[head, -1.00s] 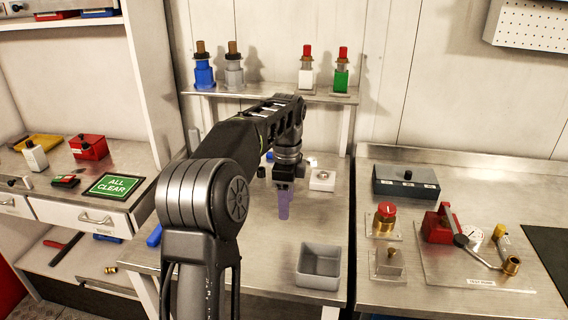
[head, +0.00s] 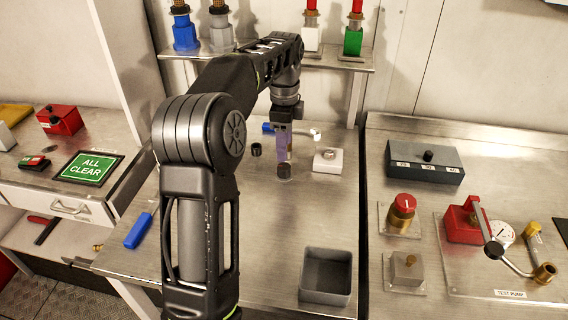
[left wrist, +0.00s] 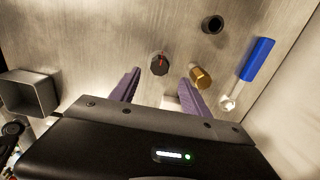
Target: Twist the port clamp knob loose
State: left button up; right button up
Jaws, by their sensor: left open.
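A round black knob with a red mark (left wrist: 159,63) shows in the left wrist view, just ahead of and between my fingertips. In the head view this dark knob (head: 284,170) is on the middle bench, right below the fingertips. My left gripper (head: 283,158) points down over it with its purple fingers. The left wrist view shows the left gripper (left wrist: 162,70) open, its two fingers spread apart with nothing held between them. I cannot tell whether the fingers touch the knob. My right gripper is not in view.
Near the knob are a brass cylinder (left wrist: 201,77), a black ring (left wrist: 212,24), a blue-handled tool (left wrist: 258,58) and a white block (head: 328,160). A grey bin (head: 327,277) stands at the front right. A blue item (head: 138,231) lies at the left edge.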

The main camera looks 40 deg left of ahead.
aim_at(284, 166)
pick_arm(q)
notch_tip(284, 166, down, 8)
jog(key=shift+r, duration=0.15)
dwell(0.3)
grip_shut()
dwell(0.5)
